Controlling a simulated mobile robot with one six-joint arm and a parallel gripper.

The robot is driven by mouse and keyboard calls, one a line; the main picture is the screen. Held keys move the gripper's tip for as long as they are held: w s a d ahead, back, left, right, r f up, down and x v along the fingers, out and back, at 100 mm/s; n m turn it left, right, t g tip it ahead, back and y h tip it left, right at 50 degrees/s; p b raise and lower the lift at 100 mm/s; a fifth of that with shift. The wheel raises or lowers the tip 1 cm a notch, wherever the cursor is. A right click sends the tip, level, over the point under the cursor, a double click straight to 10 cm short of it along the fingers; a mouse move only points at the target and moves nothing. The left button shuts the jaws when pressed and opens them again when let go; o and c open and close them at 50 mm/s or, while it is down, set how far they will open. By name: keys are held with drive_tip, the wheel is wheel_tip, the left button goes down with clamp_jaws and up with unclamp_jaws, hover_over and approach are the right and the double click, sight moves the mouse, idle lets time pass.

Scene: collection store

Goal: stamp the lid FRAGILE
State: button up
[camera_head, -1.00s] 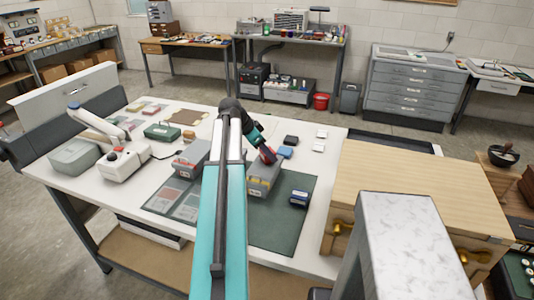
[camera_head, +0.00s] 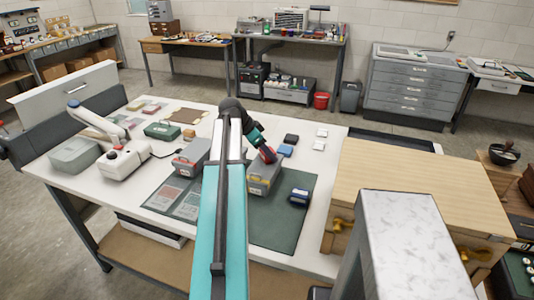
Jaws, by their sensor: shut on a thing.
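My gripper (camera_head: 264,150) is over the table, at the far end of my teal arm. It is shut on a small reddish thing, seemingly a stamp (camera_head: 269,155), held at the top of a grey box (camera_head: 262,182). I cannot tell whether the stamp touches the lid. The grey box stands on a dark green mat (camera_head: 278,232). A second grey box (camera_head: 191,157) with a red mark stands left of my arm. A dark blue block-like thing (camera_head: 299,196) lies on the mat to the right. Blue (camera_head: 285,150) and black (camera_head: 291,139) pads lie behind the box.
A wooden cabinet (camera_head: 400,185) stands at the table's right side. A white device with a raised arm (camera_head: 124,160), a grey case (camera_head: 75,154) and a green box (camera_head: 162,131) are at left. Two small white pieces (camera_head: 320,145) lie at the back right.

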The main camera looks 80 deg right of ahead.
idle(0.5)
drive_tip(key=shift+r+p, duration=1.65)
drive_tip(key=shift+r, duration=1.85)
